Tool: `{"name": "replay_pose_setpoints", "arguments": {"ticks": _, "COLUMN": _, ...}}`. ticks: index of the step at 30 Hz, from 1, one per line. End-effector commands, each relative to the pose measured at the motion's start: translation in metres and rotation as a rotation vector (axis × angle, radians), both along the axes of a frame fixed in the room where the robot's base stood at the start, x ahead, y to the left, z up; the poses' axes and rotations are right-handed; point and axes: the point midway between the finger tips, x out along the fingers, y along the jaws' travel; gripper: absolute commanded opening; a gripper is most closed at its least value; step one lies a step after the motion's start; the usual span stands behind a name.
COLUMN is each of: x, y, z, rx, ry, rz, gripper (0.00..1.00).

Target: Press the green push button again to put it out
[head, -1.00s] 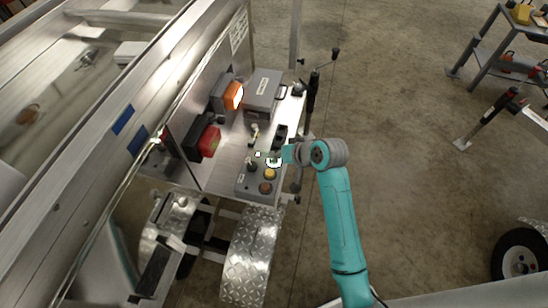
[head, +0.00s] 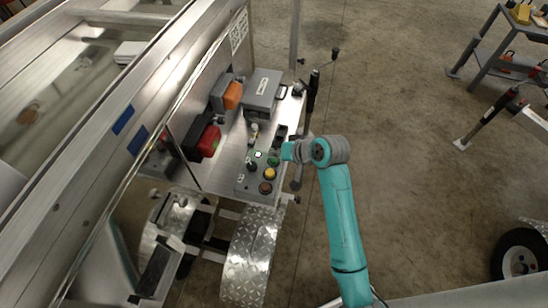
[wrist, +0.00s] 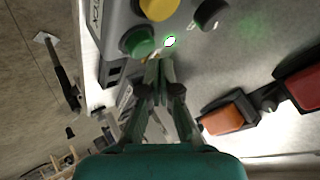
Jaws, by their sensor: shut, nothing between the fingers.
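The green push button (head: 273,160) sits on a grey control box (head: 245,183) and looks dark green and unlit. It also shows in the wrist view (wrist: 138,42), close above my fingertips. My gripper (wrist: 160,62) is shut and empty, its tips near the button's edge; I cannot tell whether they touch it. In the head view my wrist hides most of the gripper. A small pilot light (wrist: 169,41) beside the button glows white-green; it also shows in the head view (head: 258,154).
The box also carries a yellow button (head: 269,174), a brownish-red button (head: 265,188) and a black knob (head: 251,165). A grey case (head: 263,88) stands at the back.

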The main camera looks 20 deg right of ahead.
Motion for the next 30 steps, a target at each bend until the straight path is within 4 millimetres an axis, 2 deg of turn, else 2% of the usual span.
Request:
{"name": "replay_pose_setpoints", "arguments": {"ticks": 21, "x": 0.000, "y": 0.000, "z": 0.056, "rx": 0.000, "ry": -0.002, "rz": 0.000, "gripper": 0.00}}
{"name": "replay_pose_setpoints", "arguments": {"ticks": 30, "x": 0.000, "y": 0.000, "z": 0.060, "rx": 0.000, "ry": 0.000, "rz": 0.000, "gripper": 0.00}}
